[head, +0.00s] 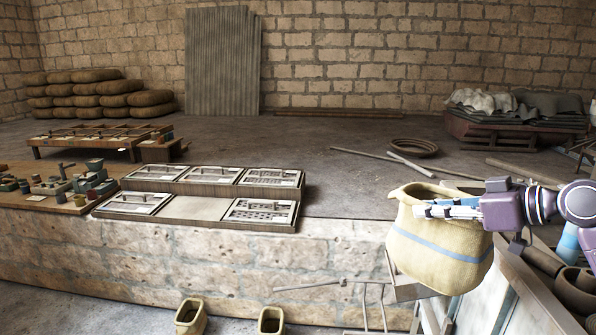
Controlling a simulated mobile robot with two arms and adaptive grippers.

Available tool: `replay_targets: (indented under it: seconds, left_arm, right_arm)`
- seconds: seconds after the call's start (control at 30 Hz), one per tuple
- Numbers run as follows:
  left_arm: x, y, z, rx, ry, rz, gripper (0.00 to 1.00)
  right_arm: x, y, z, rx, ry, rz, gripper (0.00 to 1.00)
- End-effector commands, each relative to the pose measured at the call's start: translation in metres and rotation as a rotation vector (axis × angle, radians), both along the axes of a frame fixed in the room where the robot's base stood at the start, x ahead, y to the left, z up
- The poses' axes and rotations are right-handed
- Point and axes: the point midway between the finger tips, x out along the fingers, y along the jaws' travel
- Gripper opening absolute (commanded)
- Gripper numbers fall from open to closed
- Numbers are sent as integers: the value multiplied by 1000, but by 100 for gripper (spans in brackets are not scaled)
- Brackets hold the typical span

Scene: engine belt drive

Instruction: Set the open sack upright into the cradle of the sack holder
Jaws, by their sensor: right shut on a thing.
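The open sack (440,258) is cream with a blue stripe, its mouth facing up and a little tilted. My right gripper (432,211) reaches in from the right and is shut on the sack near its rim. The sack is at the right, in front of the stone ledge's end. A pale frame (509,308) with slanted rails shows below and right of the sack. It may be the sack holder, but the sack hides much of it, and I cannot tell whether they touch. My left gripper is out of view.
Two small open containers (190,317) stand on the floor at the bottom. A thin metal stand (364,300) is left of the sack. Trays (200,207) and a board of small parts (68,206) lie on the stone ledge (250,258). Round pots (577,290) crowd the lower right.

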Motion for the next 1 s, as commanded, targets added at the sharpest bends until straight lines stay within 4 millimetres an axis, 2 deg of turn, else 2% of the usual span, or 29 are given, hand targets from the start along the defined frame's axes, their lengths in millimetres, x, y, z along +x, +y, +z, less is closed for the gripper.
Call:
replay_targets:
  seconds: [0.03,0.2,0.4,0.7,0.9,1.0]
  left_arm:
    - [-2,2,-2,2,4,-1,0]
    - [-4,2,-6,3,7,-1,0]
    - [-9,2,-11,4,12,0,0]
    - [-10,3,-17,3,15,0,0]
    - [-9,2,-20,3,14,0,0]
    - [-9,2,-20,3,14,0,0]
  right_arm:
    - [-9,16,-18,6,3,42,0]
    - [-47,56,-65,6,2,159,0]
    - [-99,83,-115,6,3,247,0]
    - [-177,90,-173,4,4,274,0]
    - [-219,86,-198,3,3,254,0]
    - [-233,84,-206,3,2,244,0]
